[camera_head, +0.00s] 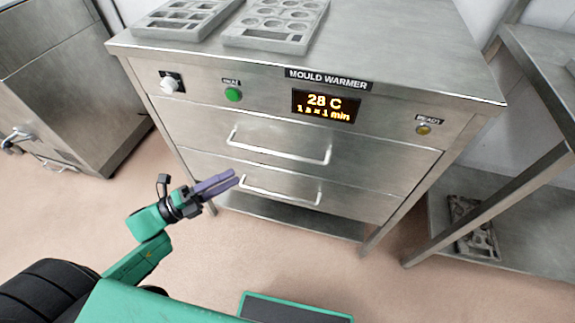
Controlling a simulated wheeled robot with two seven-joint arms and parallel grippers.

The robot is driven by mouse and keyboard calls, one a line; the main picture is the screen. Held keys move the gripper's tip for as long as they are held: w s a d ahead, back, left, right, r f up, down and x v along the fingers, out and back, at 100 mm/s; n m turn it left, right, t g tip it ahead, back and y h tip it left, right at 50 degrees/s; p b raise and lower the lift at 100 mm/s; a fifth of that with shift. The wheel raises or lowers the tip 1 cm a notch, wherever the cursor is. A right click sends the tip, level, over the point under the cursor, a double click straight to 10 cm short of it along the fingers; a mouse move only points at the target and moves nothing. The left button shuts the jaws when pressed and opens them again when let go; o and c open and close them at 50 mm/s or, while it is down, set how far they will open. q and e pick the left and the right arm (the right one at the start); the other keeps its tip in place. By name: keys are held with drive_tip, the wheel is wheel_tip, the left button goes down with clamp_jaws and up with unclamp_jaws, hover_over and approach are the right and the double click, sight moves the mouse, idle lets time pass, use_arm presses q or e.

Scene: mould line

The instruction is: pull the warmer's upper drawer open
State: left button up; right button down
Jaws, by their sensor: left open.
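The mould warmer (330,75) is a steel cabinet in the middle of the head view. Its upper drawer (370,155) is closed, with a long bar handle (280,150) across its front. The lower drawer (355,200) below is also closed and has a similar handle (280,194). My left gripper (232,180) has purple fingers and is open and empty. In the picture it lies below and left of the upper handle, with its tips near the left end of the lower handle; I cannot tell whether they touch. My right gripper is not in view.
Two grey mould trays (185,18) (276,25) sit on the warmer's top. The panel holds a knob (169,85), a green button (233,95), a display (325,105) reading 28 C and a lamp (424,130). A steel rack (520,225) stands right.

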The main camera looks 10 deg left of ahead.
sight(275, 153)
use_arm(q)
drive_tip(key=x, duration=1.3)
drive_tip(key=shift+w+d, duration=0.1)
drive_tip(key=shift+w, duration=0.3)
clamp_jaws()
idle(0.4)
